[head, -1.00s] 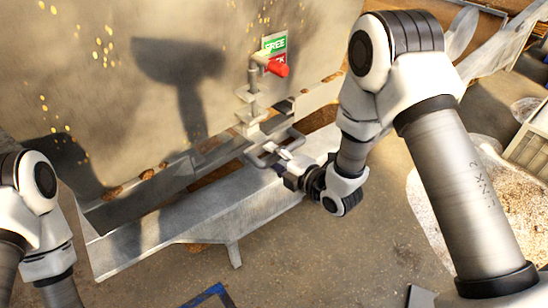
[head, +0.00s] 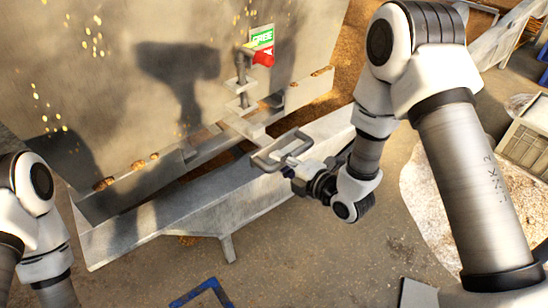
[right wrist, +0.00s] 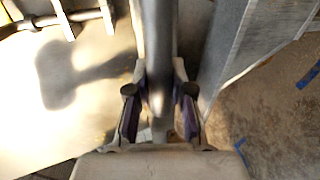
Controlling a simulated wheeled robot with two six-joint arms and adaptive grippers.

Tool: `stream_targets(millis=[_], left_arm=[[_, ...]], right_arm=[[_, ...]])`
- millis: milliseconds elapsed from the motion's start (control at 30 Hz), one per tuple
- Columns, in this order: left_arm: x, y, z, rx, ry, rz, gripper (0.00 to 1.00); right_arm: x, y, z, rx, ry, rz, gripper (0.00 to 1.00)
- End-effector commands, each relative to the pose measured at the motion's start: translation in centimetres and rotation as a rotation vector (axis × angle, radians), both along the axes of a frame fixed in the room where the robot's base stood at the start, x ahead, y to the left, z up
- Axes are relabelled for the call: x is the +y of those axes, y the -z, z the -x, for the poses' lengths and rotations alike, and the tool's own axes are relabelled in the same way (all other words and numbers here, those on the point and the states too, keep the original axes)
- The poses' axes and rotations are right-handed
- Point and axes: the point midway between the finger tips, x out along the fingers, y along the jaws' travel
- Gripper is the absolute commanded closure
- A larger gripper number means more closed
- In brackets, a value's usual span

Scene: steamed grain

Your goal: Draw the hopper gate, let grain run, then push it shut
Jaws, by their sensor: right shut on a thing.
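My right gripper (head: 293,169) is shut on the grey loop handle (head: 264,160) of the hopper gate (head: 241,126). In the right wrist view the fingers (right wrist: 160,92) stand on both sides of the handle's bar (right wrist: 156,45). The gate is a flat plate that sticks out from under the hopper wall (head: 150,85), over the trough (head: 185,215). A latch rod with a red knob (head: 263,58) stands above the gate, beside a green and red sign (head: 262,36) reading FREE. My left arm shows at the left edge, its gripper out of view.
Bits of brown grain (head: 104,184) lie along the hopper's lower edge. The sloping trough runs below my right gripper. A pale spill (head: 425,195) and a crate (head: 525,140) are at the right. Blue tape (head: 200,292) marks the floor in front, which is otherwise open.

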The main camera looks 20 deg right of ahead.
Motion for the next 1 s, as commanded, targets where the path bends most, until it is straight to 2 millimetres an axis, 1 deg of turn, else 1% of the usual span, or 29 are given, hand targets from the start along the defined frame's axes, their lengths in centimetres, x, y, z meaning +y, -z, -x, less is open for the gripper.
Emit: stream_targets(millis=[267, 300, 367, 400, 667, 767, 867, 1000], left_arm=[[0.0, 0.0, -0.1, -0.001, 0.000, 0.000, 1.00], [0.0, 0.0, -0.1, -0.001, 0.000, 0.000, 1.00], [0.0, 0.0, -0.1, -0.001, 0.000, 0.000, 1.00], [0.0, 0.0, -0.1, -0.001, 0.000, 0.000, 1.00], [0.0, 0.0, -0.1, -0.001, 0.000, 0.000, 1.00], [0.0, 0.0, -0.1, -0.001, 0.000, 0.000, 1.00], [0.0, 0.0, -0.1, -0.001, 0.000, 0.000, 1.00], [0.0, 0.0, 0.0, -0.001, 0.000, 0.000, 1.00]], right_arm=[[-0.1, -0.1, 0.0, -0.003, 0.001, -0.001, 1.00], [-0.1, -0.1, 0.0, -0.004, 0.001, -0.002, 0.75], [-0.1, -0.1, 0.0, -0.004, 0.001, -0.002, 0.54], [-0.1, -0.1, 0.0, -0.004, 0.001, -0.001, 0.53], [-0.1, -0.2, 0.0, -0.005, 0.001, -0.001, 0.53], [-0.4, -0.3, 0.6, -0.005, 0.002, -0.001, 0.53], [-1.2, -0.6, 2.2, -0.001, 0.004, -0.004, 0.53], [-2.4, -1.2, 4.8, -0.002, 0.006, -0.007, 0.53]])
